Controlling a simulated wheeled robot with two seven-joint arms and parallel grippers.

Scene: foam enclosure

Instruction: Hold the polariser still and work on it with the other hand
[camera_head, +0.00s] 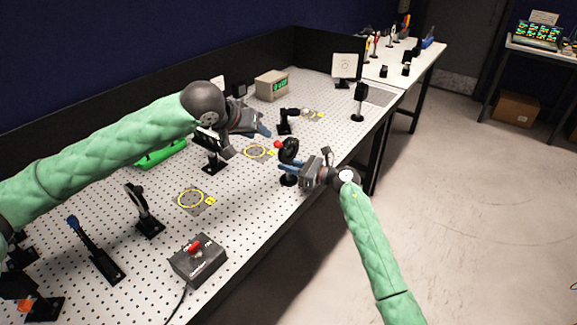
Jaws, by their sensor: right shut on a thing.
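The polariser appears to be the round black mount (289,148) with a red knob (278,144) at its left, standing upright near the table's right edge. My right gripper (288,169) comes in from the right, low at this mount, and is shut on its post below the ring. The round base shows just under the fingers. My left gripper (262,130) hangs above the table, up and left of the mount and apart from it in the picture. Its blue fingertip points toward the mount; I cannot tell how wide its jaws are.
Yellow rings marked on the perforated table (150,270) lie at B (190,198) and below my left gripper (256,152). A control box with a red switch (198,258) stands in front. Several optic posts stand left; a green-display box (272,86) stands behind.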

